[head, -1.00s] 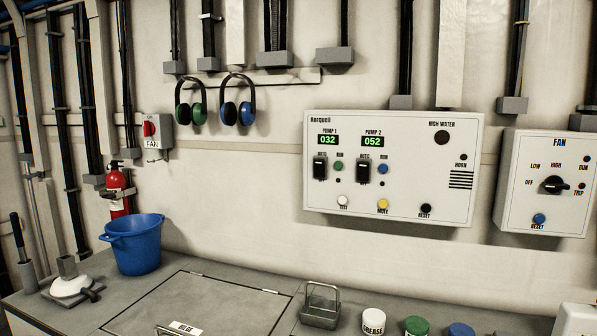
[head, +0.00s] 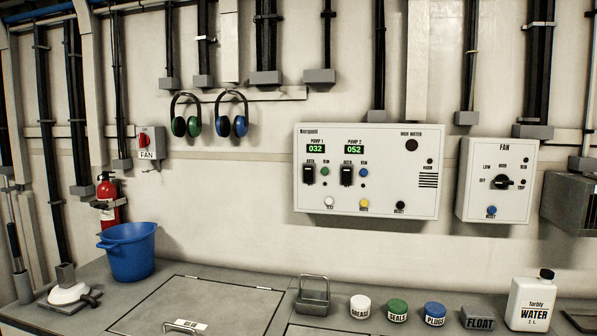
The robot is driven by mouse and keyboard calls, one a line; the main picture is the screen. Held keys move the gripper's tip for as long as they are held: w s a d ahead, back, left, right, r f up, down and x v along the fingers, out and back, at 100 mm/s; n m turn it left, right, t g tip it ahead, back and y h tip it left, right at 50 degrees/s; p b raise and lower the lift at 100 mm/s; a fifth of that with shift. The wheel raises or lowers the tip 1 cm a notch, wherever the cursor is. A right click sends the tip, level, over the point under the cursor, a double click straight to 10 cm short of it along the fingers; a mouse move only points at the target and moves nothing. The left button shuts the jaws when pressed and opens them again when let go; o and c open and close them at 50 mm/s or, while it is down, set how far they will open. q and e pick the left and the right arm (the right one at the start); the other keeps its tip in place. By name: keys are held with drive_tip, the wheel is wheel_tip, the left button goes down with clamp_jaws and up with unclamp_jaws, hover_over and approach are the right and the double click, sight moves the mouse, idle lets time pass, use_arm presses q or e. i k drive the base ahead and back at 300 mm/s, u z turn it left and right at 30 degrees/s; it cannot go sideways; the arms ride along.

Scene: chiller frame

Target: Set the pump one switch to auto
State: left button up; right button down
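The pump control panel (head: 385,200) is a white box on the wall, right of centre in the head view. Neither of my grippers shows in the head view.
A fan panel (head: 499,180) hangs right of the pump panel. Below, the worktop holds a blue bucket (head: 130,252), a metal holder (head: 313,296), a white grease tub (head: 360,307), a green seals tub (head: 398,310), a blue plugs tub (head: 434,313) and a water jug (head: 530,302).

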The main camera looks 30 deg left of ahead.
sight(308, 170)
drive_tip(key=u, duration=1.55)
drive_tip(key=i, duration=0.5)
